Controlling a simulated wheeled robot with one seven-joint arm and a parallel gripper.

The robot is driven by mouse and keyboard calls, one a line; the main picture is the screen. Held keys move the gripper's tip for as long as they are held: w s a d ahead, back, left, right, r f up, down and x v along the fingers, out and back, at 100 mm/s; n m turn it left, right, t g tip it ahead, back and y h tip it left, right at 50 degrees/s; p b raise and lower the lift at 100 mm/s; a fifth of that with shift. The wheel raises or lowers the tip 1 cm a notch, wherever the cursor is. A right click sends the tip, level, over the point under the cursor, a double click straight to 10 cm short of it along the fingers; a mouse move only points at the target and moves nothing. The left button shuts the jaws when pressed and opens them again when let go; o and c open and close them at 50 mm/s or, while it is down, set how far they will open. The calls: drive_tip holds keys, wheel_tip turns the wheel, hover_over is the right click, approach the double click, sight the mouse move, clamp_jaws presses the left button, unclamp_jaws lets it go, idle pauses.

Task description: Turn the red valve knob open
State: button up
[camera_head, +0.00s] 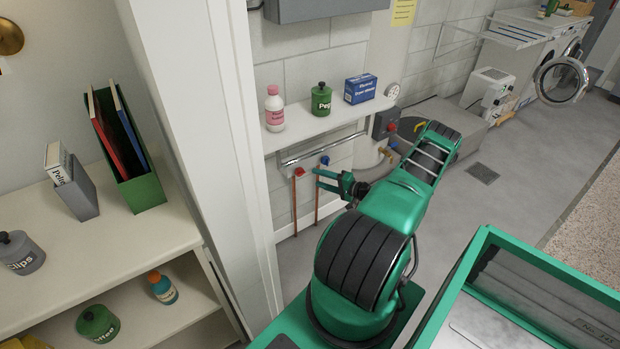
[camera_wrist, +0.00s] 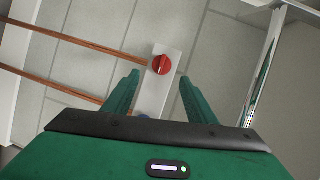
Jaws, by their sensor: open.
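The red valve knob (camera_head: 299,171) is on the wall below the white shelf, above a copper pipe. In the wrist view the red knob (camera_wrist: 161,64) sits on a pale plate (camera_wrist: 172,50), just beyond and between my fingertips. My gripper (camera_head: 317,179) is green and reaches toward the wall beside the knob. In the wrist view my gripper (camera_wrist: 158,78) is open and empty, with the fingers apart on either side of the plate. A blue knob (camera_head: 325,160) is to the right of the red one, and in the wrist view it is mostly hidden by my gripper.
The white shelf (camera_head: 330,122) above holds a pink bottle (camera_head: 274,108), a green jar (camera_head: 321,99) and a blue box (camera_head: 360,88). A metal rail (camera_head: 323,147) runs under it. A white post (camera_head: 190,120) stands left. Copper pipes (camera_wrist: 75,38) show in the wrist view.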

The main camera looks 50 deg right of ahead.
drive_tip(key=shift+v, duration=1.05)
drive_tip(key=shift+s, duration=0.1)
